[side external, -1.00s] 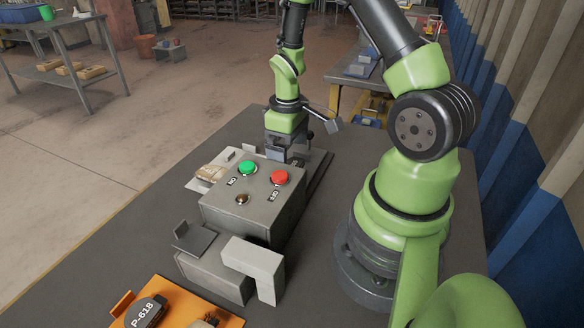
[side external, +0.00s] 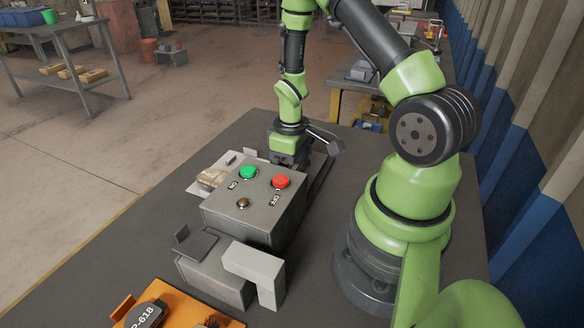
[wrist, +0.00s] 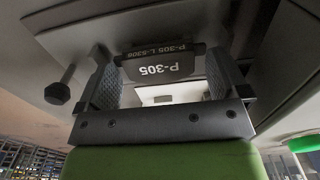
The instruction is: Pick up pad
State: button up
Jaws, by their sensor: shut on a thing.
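The pad (wrist: 160,65) is a dark block with white lettering "P-305" in the wrist view. My gripper (wrist: 162,78) has one ridged finger on each side of it and is shut on it. In the side external view my gripper (side external: 290,155) is low behind the grey control box. Its fingertips and the pad are hidden there by the box.
The grey control box (side external: 250,210) has a green button (side external: 248,172) and a red button (side external: 281,181). In front of it are a grey block fixture (side external: 253,264) and an orange tray (side external: 175,297) with a pad marked "P-618". The table's left side is clear.

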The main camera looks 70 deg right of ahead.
notch_tip(320, 180, up, 8)
jog(key=shift+r, duration=0.25)
jog(key=w+d+f+n, duration=0.1)
jog(key=w+f+n, duration=0.1)
jog(key=w+n, duration=0.6)
jog(key=w+d+f+n, duration=0.1)
jog(key=w+f+n, duration=0.1)
jog(key=w+n, duration=0.6)
jog(key=shift+s+a+f+n, duration=0.1)
jog(key=shift+s+f+n, duration=0.25)
jog(key=shift+f, duration=0.55)
jog(key=shift+s+a+f+n, duration=0.1)
jog(key=shift+s+f+n, duration=0.2)
jog(key=shift+f, duration=0.55)
jog(key=shift+s+a+f+n, duration=0.1)
jog(key=shift+s+f+n, duration=0.2)
jog(key=shift+f, duration=0.6)
jog(key=shift+f, duration=0.35)
jog(key=o, duration=0.8)
jog(key=shift+c, duration=0.2)
